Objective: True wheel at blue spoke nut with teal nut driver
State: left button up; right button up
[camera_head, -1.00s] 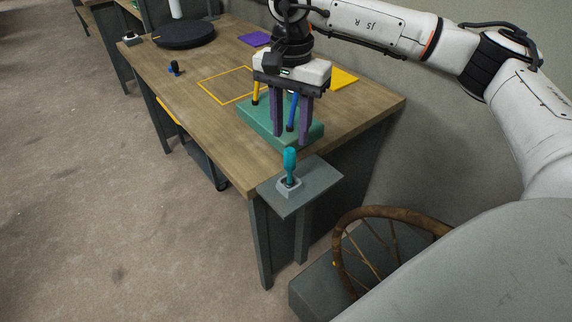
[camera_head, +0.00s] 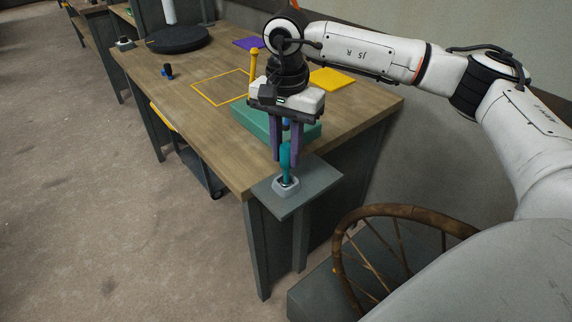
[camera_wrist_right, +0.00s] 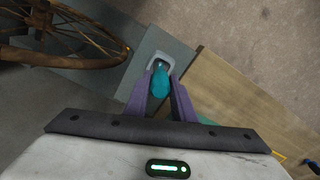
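The teal nut driver (camera_head: 285,160) stands upright in a grey holder (camera_head: 286,185) on a small side shelf at the bench corner. My right gripper (camera_head: 286,158) points down at it with purple fingers. In the right wrist view the teal handle (camera_wrist_right: 161,82) lies between the fingertips (camera_wrist_right: 162,84), with little gap at either side; the fingers look open, and I see no clear grip. The brown spoked wheel (camera_head: 366,215) stands at lower right, partly hidden by my arm; its rim shows in the wrist view (camera_wrist_right: 90,58). I cannot make out a blue spoke nut. My left gripper is out of view.
A yellow outlined square (camera_head: 220,88), yellow sheet (camera_head: 332,79), purple sheet (camera_head: 248,44) and black disc (camera_head: 178,40) lie farther back. The bench's left side has free room.

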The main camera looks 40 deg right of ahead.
grip_shut()
jog(key=shift+r, duration=0.15)
notch_tip(320, 180, up, 5)
jog(key=p, duration=0.3)
jog(key=shift+f, duration=0.2)
jog(key=shift+f, duration=0.1)
